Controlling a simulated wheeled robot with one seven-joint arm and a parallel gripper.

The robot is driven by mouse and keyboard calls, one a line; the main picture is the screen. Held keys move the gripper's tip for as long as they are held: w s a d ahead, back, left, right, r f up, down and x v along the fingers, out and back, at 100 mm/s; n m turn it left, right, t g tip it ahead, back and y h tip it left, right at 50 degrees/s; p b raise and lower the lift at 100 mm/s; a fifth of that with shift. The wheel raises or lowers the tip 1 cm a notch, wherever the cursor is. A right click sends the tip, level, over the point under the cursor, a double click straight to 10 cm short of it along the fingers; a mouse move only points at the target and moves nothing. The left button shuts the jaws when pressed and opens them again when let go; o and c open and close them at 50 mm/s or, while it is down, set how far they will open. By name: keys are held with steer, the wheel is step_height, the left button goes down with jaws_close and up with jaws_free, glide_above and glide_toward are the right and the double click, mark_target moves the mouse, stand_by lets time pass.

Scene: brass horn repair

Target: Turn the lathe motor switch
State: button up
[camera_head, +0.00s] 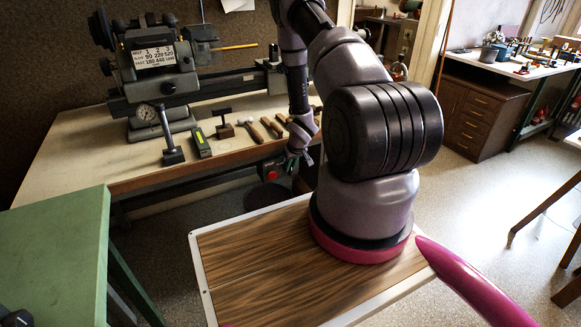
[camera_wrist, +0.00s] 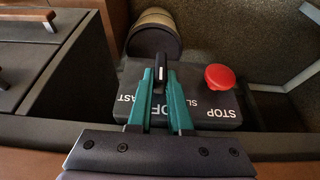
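The switch box (camera_wrist: 205,105) fills the middle of the wrist view, a dark box with white lettering. A black switch knob (camera_wrist: 160,66) stands up from it, with a red STOP button (camera_wrist: 220,77) to its right. My gripper (camera_wrist: 160,76) has two teal fingers, one on each side of the knob, with their tips close to it. I cannot tell whether they touch it. In the head view my gripper (camera_head: 300,160) is low at the bench's front edge, beside the red button (camera_head: 270,168); the knob cannot be made out there.
The lathe (camera_head: 165,70) stands on the bench (camera_head: 75,150), with a dial gauge (camera_head: 146,113) and several hammers (camera_head: 270,127) in front. A green table (camera_head: 60,240) is at left. A drawer cabinet (camera_head: 480,115) stands back right. Open floor (camera_head: 470,200) lies to the right.

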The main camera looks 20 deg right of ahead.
jaws_close()
steer(key=shift+a, duration=0.1)
steer(key=shift+a+f+n+t+h, duration=0.15)
steer(key=shift+a+n+h, duration=0.1)
steer(key=shift+h, duration=1)
steer(key=shift+a+n+t+h, duration=0.1)
steer(key=shift+a+n+h, duration=0.2)
steer(key=shift+h, duration=0.9)
steer(key=shift+a+f+n+t+h, duration=0.15)
steer(key=shift+a+n+h, duration=0.1)
steer(key=shift+h, duration=1)
steer(key=o, duration=0.7)
jaws_free()
